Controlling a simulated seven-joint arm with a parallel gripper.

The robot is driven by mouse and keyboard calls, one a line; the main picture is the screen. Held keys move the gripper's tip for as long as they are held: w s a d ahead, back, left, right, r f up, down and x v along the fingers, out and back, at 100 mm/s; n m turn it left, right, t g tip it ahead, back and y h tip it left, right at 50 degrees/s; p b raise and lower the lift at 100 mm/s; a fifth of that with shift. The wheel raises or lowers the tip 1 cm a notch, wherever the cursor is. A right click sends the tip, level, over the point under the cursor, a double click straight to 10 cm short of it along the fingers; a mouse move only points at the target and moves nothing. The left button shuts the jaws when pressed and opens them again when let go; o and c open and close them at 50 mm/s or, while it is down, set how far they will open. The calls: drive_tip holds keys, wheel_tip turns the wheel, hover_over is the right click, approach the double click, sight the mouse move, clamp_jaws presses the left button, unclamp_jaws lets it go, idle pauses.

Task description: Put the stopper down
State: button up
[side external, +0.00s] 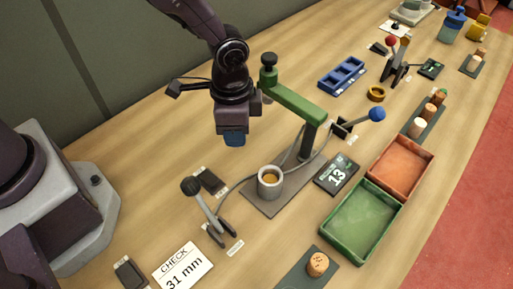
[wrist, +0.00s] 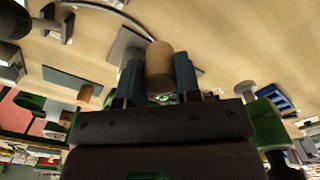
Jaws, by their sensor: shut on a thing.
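My gripper (side external: 234,140) hangs over the wooden table, left of the green-armed stand (side external: 300,107). In the wrist view its blue fingers (wrist: 159,75) are shut on a tan cork stopper (wrist: 159,62), held between their tips. In the side view the fingers hide this stopper. A grey metal cup (side external: 262,186) stands on a plate below and right of my gripper; something orange-brown shows inside it. Another marked stopper (side external: 318,264) stands on a dark green mat at the front. Several stoppers (side external: 418,127) stand on a green strip at the right.
An empty green tray (side external: 362,222) and an empty orange tray (side external: 402,165) lie at the right. Levers with a black knob (side external: 191,186) and a blue knob (side external: 377,114) stick up near the stand. A display reading 13 (side external: 336,175) and a "CHECK 31 mm" card (side external: 182,268) lie nearby.

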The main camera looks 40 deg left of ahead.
drive_tip(key=w+f, duration=0.1)
drive_tip(key=w+d+f, duration=0.1)
drive_tip(key=f, duration=0.1)
drive_tip(key=w+f, duration=0.1)
drive_tip(key=f, duration=0.1)
drive_tip(key=shift+w+d+f, duration=0.1)
drive_tip(key=shift+w+d, duration=0.2)
drive_tip(key=shift+d, duration=0.05)
drive_tip(key=shift+w+f, duration=0.1)
drive_tip(key=shift+f, duration=1.5)
drive_tip(key=o, duration=0.9)
drive_tip(key=shift+f, duration=0.1)
